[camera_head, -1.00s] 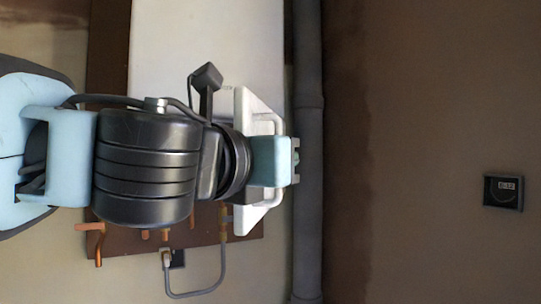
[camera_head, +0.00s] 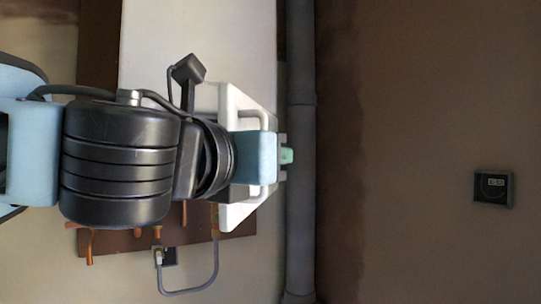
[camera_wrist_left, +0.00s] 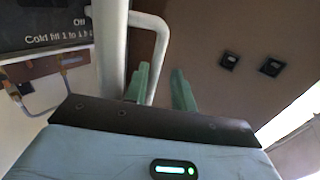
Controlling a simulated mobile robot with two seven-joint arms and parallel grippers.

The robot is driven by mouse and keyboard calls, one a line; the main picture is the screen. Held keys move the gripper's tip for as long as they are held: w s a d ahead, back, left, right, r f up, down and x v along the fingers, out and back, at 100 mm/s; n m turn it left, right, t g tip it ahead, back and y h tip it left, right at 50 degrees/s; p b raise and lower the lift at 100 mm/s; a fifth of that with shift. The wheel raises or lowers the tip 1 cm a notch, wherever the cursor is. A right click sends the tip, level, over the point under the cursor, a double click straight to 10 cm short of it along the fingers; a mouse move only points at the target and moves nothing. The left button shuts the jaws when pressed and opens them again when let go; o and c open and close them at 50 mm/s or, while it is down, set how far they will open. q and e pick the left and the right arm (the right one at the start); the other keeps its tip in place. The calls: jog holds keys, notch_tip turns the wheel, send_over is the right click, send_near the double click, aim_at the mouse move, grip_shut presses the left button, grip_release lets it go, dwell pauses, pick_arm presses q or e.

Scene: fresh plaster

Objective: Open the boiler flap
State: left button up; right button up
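The white boiler (camera_head: 180,50) stands at the upper left in the head view. Its white flap (camera_head: 228,100) stands out from the front, partly behind my left wrist, with a white bar handle (camera_head: 262,113). My left gripper (camera_head: 287,156) is at the flap. In the left wrist view, its two green fingers (camera_wrist_left: 161,88) are apart, with the bar handle (camera_wrist_left: 152,24) running down between them. The flap's white edge (camera_wrist_left: 110,45) is beside them. A dark panel with "Off" and "Cold fill" text (camera_wrist_left: 45,25) shows beside the flap. My right gripper is not in view.
A grey vertical pipe (camera_head: 300,200) runs close right of the boiler. Copper pipes (camera_head: 90,245) and a grey hose (camera_head: 216,260) hang below it. A dark thermostat box (camera_head: 493,188) is on the brown wall at right, with bare wall between.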

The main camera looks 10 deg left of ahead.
pick_arm(q)
jog(key=v, duration=0.6)
jog(key=shift+s, duration=0.3)
